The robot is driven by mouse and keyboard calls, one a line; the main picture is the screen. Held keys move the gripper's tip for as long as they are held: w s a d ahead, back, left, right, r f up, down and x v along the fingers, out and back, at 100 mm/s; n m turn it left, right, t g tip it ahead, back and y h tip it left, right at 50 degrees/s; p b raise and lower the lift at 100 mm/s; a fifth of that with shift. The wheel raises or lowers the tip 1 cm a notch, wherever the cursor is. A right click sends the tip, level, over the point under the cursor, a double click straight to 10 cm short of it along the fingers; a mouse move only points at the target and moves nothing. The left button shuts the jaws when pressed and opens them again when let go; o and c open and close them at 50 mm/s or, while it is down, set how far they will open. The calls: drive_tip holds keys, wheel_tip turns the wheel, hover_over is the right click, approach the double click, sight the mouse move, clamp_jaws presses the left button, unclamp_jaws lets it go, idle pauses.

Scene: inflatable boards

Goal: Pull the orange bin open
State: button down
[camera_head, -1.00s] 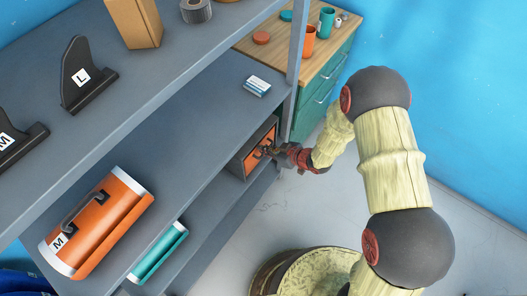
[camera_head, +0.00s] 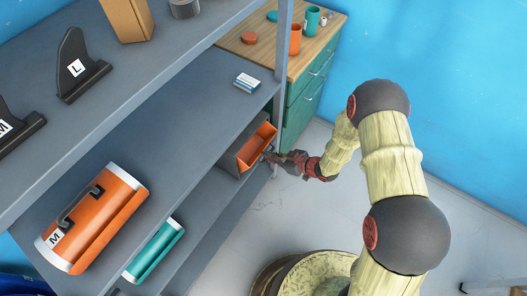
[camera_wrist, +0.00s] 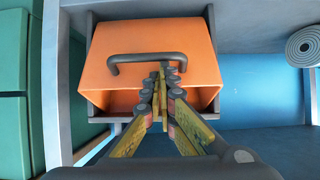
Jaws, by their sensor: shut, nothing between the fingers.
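The orange bin (camera_head: 257,146) sits in a dark grey casing (camera_head: 232,163) under the shelf. It stands open, tilted outward, with its orange inside showing in the head view. In the wrist view its orange front (camera_wrist: 100,72) carries a dark bar handle (camera_wrist: 140,58). My gripper (camera_head: 274,157) is at the bin's front. In the wrist view my gripper (camera_wrist: 163,76) is shut and empty, its fingertips close to the handle's lower edge. I cannot tell whether they touch the handle.
Orange (camera_head: 92,220) and teal (camera_head: 155,250) rolls lie on the shelves at left. The floor at right is mostly clear.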

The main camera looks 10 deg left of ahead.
drive_tip(key=shift+s+d+f, duration=0.2)
drive_tip(key=shift+d+f, duration=0.3)
drive_tip(key=shift+f, duration=0.05)
drive_tip(key=shift+s+d+f, duration=0.2)
drive_tip(key=shift+d+f, duration=0.25)
drive_tip(key=shift+f, duration=0.1)
drive_tip(key=shift+r, duration=0.1)
idle(0.6)
